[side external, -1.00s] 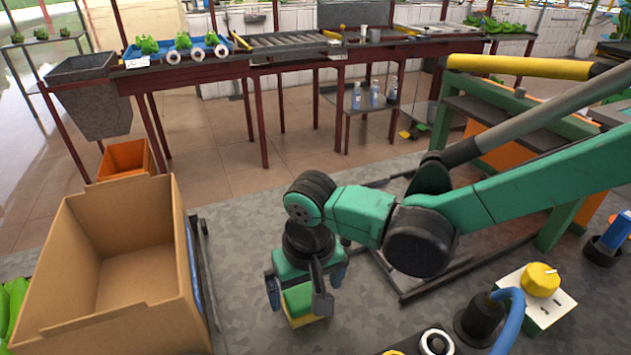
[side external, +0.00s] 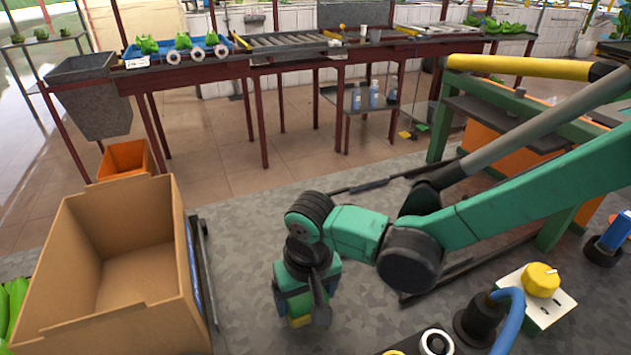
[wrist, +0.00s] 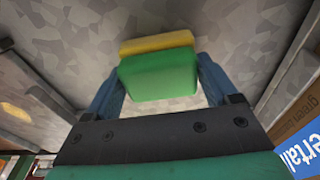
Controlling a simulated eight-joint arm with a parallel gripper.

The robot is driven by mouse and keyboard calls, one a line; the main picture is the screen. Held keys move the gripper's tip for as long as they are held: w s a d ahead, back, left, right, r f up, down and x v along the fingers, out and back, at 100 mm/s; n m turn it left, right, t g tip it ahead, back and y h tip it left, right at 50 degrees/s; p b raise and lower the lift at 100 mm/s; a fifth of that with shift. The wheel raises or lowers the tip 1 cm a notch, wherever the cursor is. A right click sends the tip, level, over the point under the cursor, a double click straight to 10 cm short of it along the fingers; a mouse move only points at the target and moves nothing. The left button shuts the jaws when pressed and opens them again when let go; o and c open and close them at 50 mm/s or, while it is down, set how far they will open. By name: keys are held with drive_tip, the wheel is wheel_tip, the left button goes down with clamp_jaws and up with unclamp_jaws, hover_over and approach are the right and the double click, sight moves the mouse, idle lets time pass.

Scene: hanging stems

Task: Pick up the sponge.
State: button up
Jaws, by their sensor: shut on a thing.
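The sponge (wrist: 158,76) is a green block with a yellow layer. In the wrist view it sits between the two blue fingers of my gripper (wrist: 160,85), which is shut on it. In the side external view my gripper (side external: 303,312) points down over the grey patterned surface, right of the cardboard box. Only a small yellow part of the sponge (side external: 300,321) shows there below the fingers; the rest is hidden by my gripper. I cannot tell how far the sponge is above the surface.
An open, empty cardboard box (side external: 186,268) stands at the left. A white block with a yellow knob (side external: 541,279) and a blue hose (side external: 512,312) are at the lower right. A long bench (side external: 290,62) runs across the back. The patterned surface around my gripper is mostly clear.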

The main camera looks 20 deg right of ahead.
drive_tip(key=shift+r, duration=0.15)
wheel_tip(320, 180, up, 20)
idle(0.3)
